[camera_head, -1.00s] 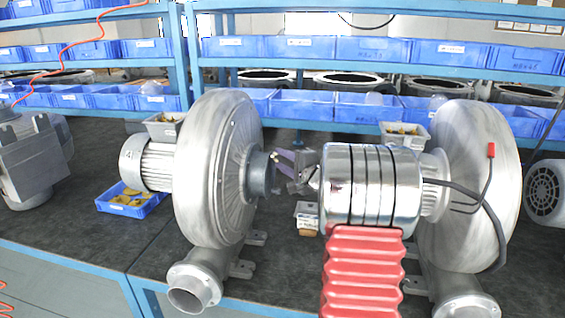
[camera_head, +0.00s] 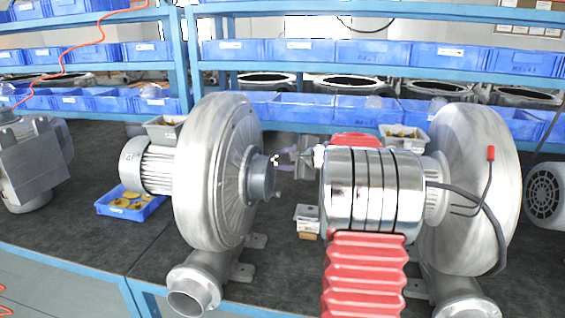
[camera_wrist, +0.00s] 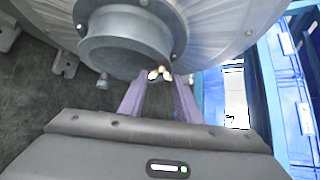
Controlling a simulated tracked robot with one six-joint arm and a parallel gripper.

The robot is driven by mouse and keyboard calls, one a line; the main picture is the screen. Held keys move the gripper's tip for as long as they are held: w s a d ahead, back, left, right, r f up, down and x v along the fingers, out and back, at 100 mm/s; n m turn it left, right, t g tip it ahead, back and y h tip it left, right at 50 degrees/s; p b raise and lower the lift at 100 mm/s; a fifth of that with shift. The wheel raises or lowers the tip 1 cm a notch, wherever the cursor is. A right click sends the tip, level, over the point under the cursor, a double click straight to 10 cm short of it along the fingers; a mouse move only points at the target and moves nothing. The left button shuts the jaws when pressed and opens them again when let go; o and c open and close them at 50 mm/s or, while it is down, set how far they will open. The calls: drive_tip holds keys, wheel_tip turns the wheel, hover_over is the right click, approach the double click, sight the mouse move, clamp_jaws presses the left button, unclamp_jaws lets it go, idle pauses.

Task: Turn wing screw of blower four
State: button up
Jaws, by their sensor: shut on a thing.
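The blower (camera_head: 218,170) left of centre is a large grey metal housing with a motor (camera_head: 147,165) behind it and a round inlet collar (camera_head: 262,177) facing right. In the wrist view the collar (camera_wrist: 125,45) fills the upper middle. A small pale brass wing screw (camera_wrist: 158,73) sits at the collar's lower edge. My gripper (camera_wrist: 159,82) has its two purple fingers on either side of the screw and is shut on it. In the head view my gripper (camera_head: 278,166) reaches the collar's right side from the right; the screw is too small to make out there.
Another blower (camera_head: 478,185) stands at the right, partly behind my arm. A blue tray (camera_head: 130,208) with yellow parts lies left of the near blower. A small grey bin (camera_head: 307,215) sits between the blowers. Shelves with blue bins (camera_head: 375,50) run along the back.

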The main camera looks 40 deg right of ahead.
drive_tip(key=shift+w+d+r+m+g+y, duration=0.1)
drive_tip(key=shift+w+d+m+g+y, duration=0.1)
drive_tip(key=shift+m+g+y, duration=0.65)
drive_tip(key=shift+w+d+m+g+y, duration=0.15)
drive_tip(key=shift+m+g+y, duration=0.5)
drive_tip(key=shift+g, duration=0.4)
drive_tip(key=o, duration=1.1)
drive_tip(key=shift+r, duration=0.15)
drive_tip(key=shift+c, duration=0.2)
drive_tip(key=shift+s+r, duration=0.1)
drive_tip(key=v, duration=1.3)
drive_tip(key=shift+s+d, duration=0.15)
drive_tip(key=shift+r, duration=0.15)
